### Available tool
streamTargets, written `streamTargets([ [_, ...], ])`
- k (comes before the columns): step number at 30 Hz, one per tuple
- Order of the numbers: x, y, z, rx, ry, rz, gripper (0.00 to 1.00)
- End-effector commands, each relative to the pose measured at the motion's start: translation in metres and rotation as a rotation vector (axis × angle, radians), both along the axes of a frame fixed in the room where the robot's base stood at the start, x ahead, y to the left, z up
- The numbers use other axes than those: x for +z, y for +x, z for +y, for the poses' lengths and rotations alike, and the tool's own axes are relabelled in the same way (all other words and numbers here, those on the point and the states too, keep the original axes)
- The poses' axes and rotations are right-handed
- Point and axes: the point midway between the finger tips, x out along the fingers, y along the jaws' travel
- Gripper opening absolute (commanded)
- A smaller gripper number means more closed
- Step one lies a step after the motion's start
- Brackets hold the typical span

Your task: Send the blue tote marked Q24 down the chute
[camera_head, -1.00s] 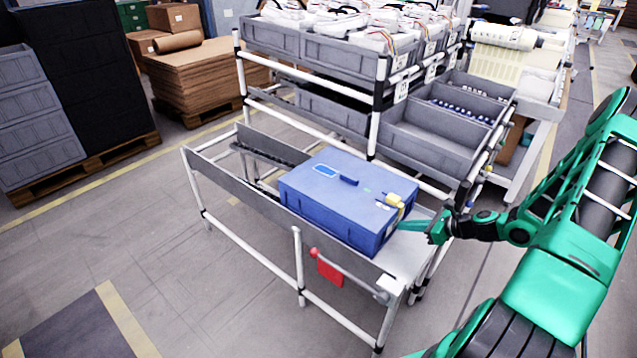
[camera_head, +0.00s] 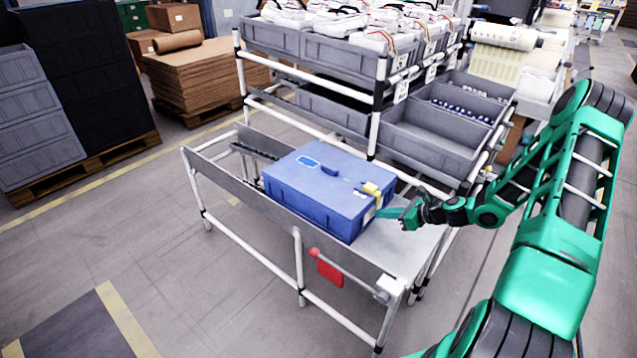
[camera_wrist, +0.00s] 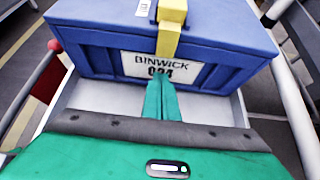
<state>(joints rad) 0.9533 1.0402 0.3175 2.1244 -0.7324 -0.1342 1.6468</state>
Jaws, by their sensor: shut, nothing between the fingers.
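The blue tote (camera_head: 322,185) sits lid-on on the grey chute (camera_head: 405,248), partly over its flat near end and partly towards the rollers at the left. A yellow latch (camera_head: 371,189) is on its near end. In the wrist view the tote (camera_wrist: 100,55) fills the top, with a white label (camera_wrist: 160,68) reading BINWICK and a code ending in 24; its first character is unclear. My gripper (camera_head: 385,213) is shut and empty, its tips at the label end of the tote; they also show in the wrist view (camera_wrist: 161,82), seemingly touching or very near it.
A red tag (camera_head: 329,270) hangs from the chute's front side. A rack with grey bins (camera_head: 430,140) stands close behind the chute. Rollers (camera_head: 255,150) show at the chute's left part. The flat chute end nearest my arm is bare.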

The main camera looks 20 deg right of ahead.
Motion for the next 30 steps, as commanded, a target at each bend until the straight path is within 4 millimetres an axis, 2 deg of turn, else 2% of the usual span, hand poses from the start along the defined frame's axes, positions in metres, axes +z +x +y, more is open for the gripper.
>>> streamTargets([
  [30,0.002,0.071,0.051,0.001,-0.001,-0.001,0.0],
])
